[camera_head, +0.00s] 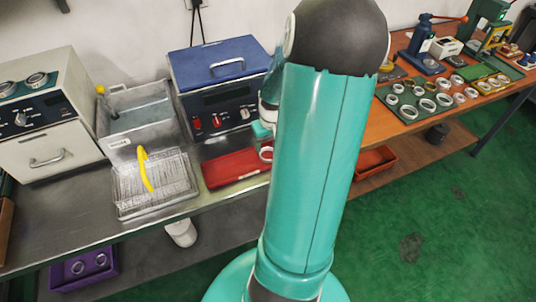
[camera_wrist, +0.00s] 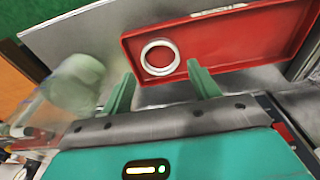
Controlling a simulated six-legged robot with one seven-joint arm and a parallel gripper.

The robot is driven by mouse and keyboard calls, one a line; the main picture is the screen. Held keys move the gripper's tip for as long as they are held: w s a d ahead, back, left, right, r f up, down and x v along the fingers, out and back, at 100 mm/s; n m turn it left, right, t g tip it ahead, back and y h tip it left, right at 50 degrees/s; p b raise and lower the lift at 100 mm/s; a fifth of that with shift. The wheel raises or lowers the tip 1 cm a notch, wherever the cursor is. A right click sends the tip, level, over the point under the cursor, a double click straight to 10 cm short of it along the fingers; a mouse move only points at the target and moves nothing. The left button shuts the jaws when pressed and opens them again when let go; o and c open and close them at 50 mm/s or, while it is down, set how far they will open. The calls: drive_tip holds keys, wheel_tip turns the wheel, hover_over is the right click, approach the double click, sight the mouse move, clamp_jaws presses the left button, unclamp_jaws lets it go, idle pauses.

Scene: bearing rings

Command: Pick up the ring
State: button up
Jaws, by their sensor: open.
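A silvery metal ring (camera_wrist: 146,63) lies flat in a shallow red tray (camera_wrist: 250,40) in the wrist view. My gripper (camera_wrist: 162,70) is open, with one green finger to each side of the ring's near edge in the picture. Nothing is held. I cannot tell how high the fingertips are above the ring. In the head view the ring (camera_head: 266,149) shows at the right end of the red tray (camera_head: 222,172), partly hidden by my arm. My gripper (camera_head: 262,130) is mostly hidden there.
A wire basket with a yellow handle (camera_head: 145,170) stands left of the tray. A blue-lidded machine (camera_head: 213,75) stands behind it. A metal sink-like tank (camera_head: 140,112) is at the back left. A wooden bench with several rings on a green mat (camera_head: 410,112) is at right.

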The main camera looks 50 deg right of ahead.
sight(268, 153)
drive_tip(key=shift+w+d+f, duration=0.1)
drive_tip(key=shift+w+f, duration=0.05)
drive_tip(key=shift+f, duration=0.7)
drive_tip(key=shift+w+d+f, duration=0.1)
drive_tip(key=shift+w+f, duration=0.1)
drive_tip(key=shift+f, duration=0.7)
drive_tip(key=shift+w+d+f, duration=0.1)
drive_tip(key=shift+w+f, duration=0.05)
drive_tip(key=shift+f, duration=0.7)
drive_tip(key=c, duration=0.6)
drive_tip(key=shift+r, duration=0.1)
